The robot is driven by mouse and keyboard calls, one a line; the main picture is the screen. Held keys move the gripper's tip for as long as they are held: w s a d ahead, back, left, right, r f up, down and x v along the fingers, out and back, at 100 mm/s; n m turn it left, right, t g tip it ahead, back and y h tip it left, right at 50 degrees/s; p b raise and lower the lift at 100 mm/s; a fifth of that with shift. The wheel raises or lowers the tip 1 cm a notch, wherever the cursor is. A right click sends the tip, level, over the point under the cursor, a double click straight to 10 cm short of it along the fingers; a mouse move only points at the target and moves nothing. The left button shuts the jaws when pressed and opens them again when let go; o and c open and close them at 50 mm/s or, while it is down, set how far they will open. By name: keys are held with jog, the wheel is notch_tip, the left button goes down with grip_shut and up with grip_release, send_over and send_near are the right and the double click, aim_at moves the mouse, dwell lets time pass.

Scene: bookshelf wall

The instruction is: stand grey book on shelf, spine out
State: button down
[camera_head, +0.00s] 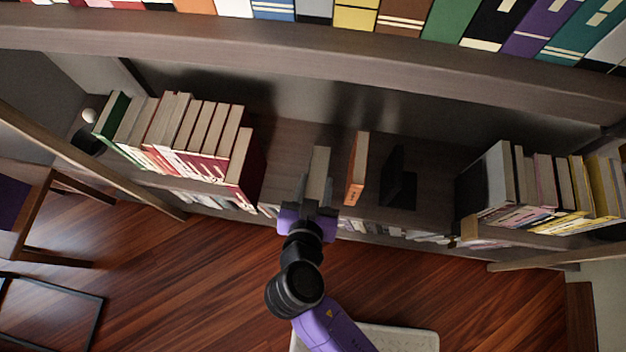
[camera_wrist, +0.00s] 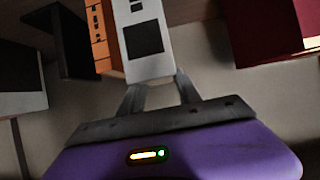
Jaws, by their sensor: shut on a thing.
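The grey book (camera_head: 319,170) is upright at the shelf (camera_head: 285,150), in the gap between the red books and an orange book. In the wrist view the grey book (camera_wrist: 146,42) shows a pale face with a dark square, facing my gripper. My gripper (camera_head: 308,203) is shut on its near end; the fingers (camera_wrist: 155,92) meet its edge in the wrist view. The orange book (camera_head: 356,170) stands beside it, apart in the head view; it also shows in the wrist view (camera_wrist: 101,38). I cannot tell whether the grey book's base touches the board.
A row of red and pale books (camera_head: 205,130) stands to the left. A black bookend (camera_head: 398,185) is right of the orange book, with bare board beyond. More books (camera_head: 540,185) fill the right end. An upper shelf edge (camera_head: 300,65) overhangs. A wooden chair (camera_head: 30,210) stands left.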

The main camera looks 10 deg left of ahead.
aim_at(322, 149)
jog(key=w, duration=0.4)
jog(key=w+b, duration=0.1)
jog(key=w, duration=0.4)
jog(key=shift+w+d+f+b, duration=0.15)
jog(key=shift+w+b, duration=0.15)
jog(key=shift+w+f, duration=0.15)
jog(key=shift+f+b, duration=0.25)
jog(key=shift+b, duration=0.15)
jog(key=shift+r+p, duration=0.25)
jog(key=shift+p, duration=1.55)
jog(key=shift+f+b, duration=0.45)
